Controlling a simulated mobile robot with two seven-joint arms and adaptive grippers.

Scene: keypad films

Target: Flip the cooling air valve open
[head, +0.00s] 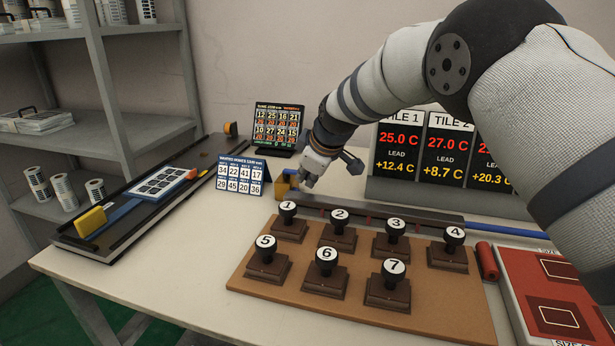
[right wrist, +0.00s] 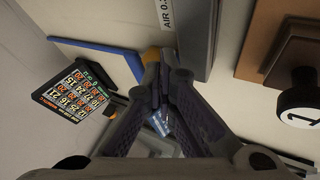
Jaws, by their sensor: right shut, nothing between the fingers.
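A small yellow piece (head: 283,186) sits at the left end of the long dark rail (head: 385,213) behind the stamps; it looks like the valve handle. In the right wrist view the yellow piece (right wrist: 153,54) shows just beyond my fingertips, partly hidden by them. A label reading "AIR 0." (right wrist: 167,14) is on the grey rail beside it. My right gripper (head: 308,180) is shut and empty, pointing down close to the yellow piece; its fingers (right wrist: 160,72) are together in the wrist view. I cannot tell whether they touch the piece. My left gripper is not in view.
Several numbered stamps stand on a brown board (head: 420,322) in front of the rail. A white-and-blue number card (head: 241,174) and a dark display (head: 278,127) stand to the left and behind. Temperature panels (head: 400,158) stand behind right. Bare table lies left of the board.

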